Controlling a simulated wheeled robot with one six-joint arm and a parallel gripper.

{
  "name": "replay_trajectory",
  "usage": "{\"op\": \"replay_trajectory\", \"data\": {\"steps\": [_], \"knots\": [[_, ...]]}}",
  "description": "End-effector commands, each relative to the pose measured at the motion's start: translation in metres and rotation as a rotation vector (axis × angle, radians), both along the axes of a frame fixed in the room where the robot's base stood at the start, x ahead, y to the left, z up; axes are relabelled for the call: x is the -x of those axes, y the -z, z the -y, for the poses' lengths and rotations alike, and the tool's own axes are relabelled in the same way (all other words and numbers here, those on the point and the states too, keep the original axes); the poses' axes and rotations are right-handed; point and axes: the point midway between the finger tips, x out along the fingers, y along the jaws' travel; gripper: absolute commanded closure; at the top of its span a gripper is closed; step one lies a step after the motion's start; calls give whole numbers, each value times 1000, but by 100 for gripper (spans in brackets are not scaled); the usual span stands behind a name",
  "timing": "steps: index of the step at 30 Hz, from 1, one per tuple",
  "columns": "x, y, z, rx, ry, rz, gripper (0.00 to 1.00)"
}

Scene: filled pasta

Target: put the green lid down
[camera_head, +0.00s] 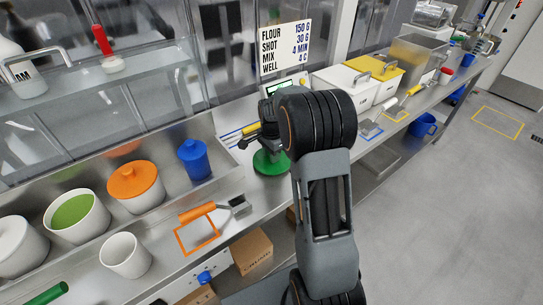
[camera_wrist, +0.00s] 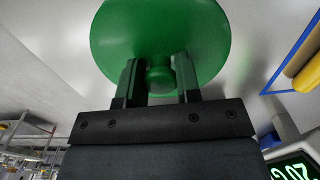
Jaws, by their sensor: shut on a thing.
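The green lid (camera_head: 270,163) is a round disc with a small knob, low over or on the steel counter (camera_head: 262,193); I cannot tell if it touches. In the wrist view the lid (camera_wrist: 160,28) fills the top middle. My gripper (camera_wrist: 160,75) is shut on the lid's knob, one finger on each side. In the head view my arm hides part of the counter to the right of the lid. An open white tub (camera_head: 77,216) with green contents stands at the left.
An orange-lidded tub (camera_head: 135,186) and a blue-lidded jar (camera_head: 194,159) stand left of the lid. An orange-handled scraper (camera_head: 215,209) lies in front, by an orange outline (camera_head: 197,237). A scale with a green display (camera_wrist: 296,167) is close by. White and yellow-lidded bins (camera_head: 348,85) stand behind.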

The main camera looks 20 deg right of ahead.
Motion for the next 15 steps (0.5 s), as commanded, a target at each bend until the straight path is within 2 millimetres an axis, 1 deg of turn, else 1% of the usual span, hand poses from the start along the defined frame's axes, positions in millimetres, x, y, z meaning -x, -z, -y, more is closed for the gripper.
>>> {"op": "replay_trajectory", "data": {"steps": [1,3,10,14,15], "knots": [[0,6,0,-1,0,-1,91],[0,11,0,0,0,0,91],[0,12,0,1,0,2,91],[0,15,0,1,0,1,91],[0,16,0,1,0,1,68]]}}
